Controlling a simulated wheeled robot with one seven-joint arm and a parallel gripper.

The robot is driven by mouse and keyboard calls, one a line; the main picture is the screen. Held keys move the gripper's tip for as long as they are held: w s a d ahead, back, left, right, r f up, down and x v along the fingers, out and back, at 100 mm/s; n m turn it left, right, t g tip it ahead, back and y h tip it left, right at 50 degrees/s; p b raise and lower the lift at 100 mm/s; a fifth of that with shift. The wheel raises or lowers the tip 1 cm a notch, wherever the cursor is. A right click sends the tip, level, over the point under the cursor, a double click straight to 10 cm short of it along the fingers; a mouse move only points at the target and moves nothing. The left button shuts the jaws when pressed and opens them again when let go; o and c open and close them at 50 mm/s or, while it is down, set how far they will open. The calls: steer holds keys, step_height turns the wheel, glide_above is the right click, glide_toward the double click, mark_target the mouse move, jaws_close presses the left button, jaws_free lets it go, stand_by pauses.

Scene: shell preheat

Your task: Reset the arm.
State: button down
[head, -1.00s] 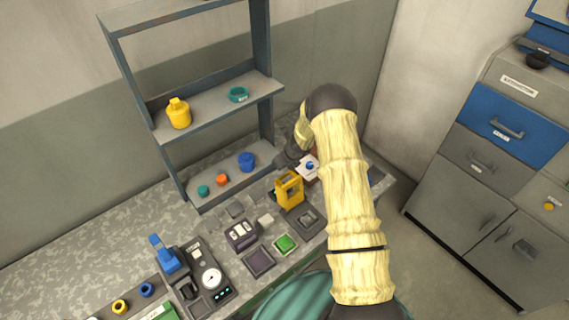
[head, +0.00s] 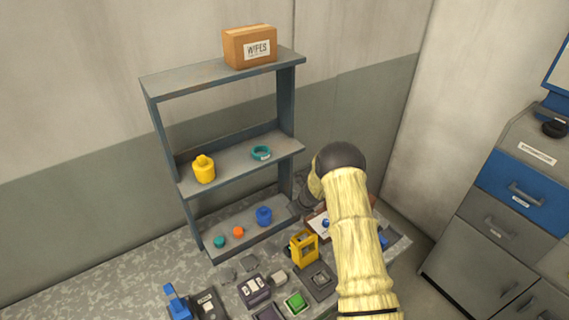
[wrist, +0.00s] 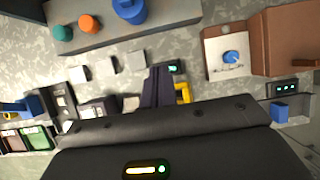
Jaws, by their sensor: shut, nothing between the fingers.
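My arm, in a pale yellow cover, rises over the right end of the bench in the head view, with its dark joint in front of the wall. My gripper (wrist: 158,88) shows in the wrist view as two dark fingers pressed together, with nothing held between them. It hangs above the bench, near a yellow frame-shaped device (wrist: 184,93) that it partly covers. The same yellow device (head: 303,248) stands left of my arm in the head view. My arm hides the gripper's tips there.
A shelf (head: 222,80) behind the bench holds a wipes box (head: 250,47), a yellow bottle (head: 203,171) and a teal ring (head: 261,153). A blue pot (head: 264,216) stands on its lowest board. Drawers (head: 520,190) stand right.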

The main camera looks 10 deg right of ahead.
steer(key=s+a+r+n+g+b, duration=0.1)
steer(key=s+a+r+n+b, duration=0.1)
steer(key=s+r+n+b, duration=1)
steer(key=s+d+n+g+h+b, duration=0.1)
steer(key=s+n+b, duration=0.4)
steer(key=s+n, duration=1.3)
steer(key=s+d+f+h, duration=0.1)
steer(key=s, duration=0.3)
steer(key=shift+s+d+n, duration=0.2)
steer(key=shift+s+n, duration=0.15)
steer(key=shift+n, duration=0.05)
